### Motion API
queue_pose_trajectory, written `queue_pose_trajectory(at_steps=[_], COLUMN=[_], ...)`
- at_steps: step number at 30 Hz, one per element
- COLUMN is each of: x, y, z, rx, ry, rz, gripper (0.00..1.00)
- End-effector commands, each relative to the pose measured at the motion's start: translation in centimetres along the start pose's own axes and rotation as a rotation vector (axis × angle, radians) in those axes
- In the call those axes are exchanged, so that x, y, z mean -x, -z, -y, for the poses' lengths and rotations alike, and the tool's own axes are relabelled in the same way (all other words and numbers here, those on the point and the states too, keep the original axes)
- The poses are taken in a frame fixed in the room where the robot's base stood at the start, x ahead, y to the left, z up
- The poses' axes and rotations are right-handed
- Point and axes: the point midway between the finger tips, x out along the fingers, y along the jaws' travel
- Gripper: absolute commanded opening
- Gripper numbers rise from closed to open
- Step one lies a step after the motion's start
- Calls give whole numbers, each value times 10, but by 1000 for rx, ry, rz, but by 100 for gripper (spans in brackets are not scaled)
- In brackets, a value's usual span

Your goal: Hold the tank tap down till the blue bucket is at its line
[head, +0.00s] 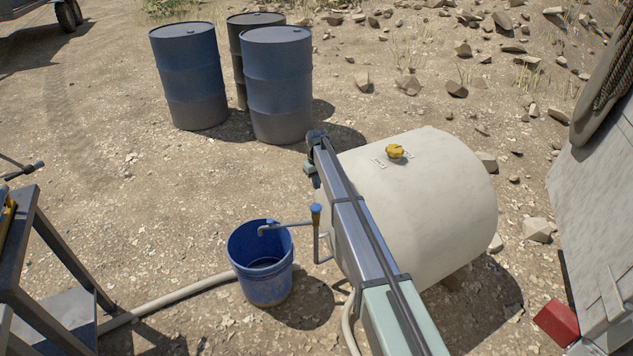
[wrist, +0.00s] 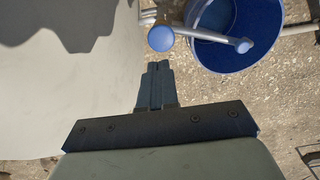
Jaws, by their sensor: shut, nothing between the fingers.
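The blue bucket (head: 262,284) stands upright on the ground left of the cream tank (head: 440,195). The bucket also shows in the wrist view (wrist: 228,62). The tank tap (head: 316,214) has a blue cap and a grey spout whose end is over the bucket; its cap (wrist: 160,38) is clear in the wrist view. I see no water running from the spout. I cannot make out the bucket's line or its water level. My gripper (wrist: 157,68) is shut and empty, short of the tap cap and apart from it in the wrist picture.
A yellow cap (head: 395,151) sits on top of the tank. A pale hose (head: 165,300) runs along the ground behind the bucket. Several blue and dark drums (head: 277,90) stand at the back. A dark metal stand (head: 62,255) is at the left; bare ground lies between.

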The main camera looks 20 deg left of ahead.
Motion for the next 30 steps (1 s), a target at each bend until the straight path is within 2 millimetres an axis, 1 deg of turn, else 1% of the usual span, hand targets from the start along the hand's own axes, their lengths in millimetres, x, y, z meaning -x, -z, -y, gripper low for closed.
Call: queue_pose_trajectory(at_steps=[1,6,12,15,22,30], x=[-11,-41,-73,-85,-100,-103], y=[0,0,0,0,0,0], z=[0,0,0,0,0,0], rx=[0,0,0,0,0,0], ry=[0,0,0,0,0,0], rz=[1,1,1,1,0,0], gripper=[0,0,0,0,0,0])
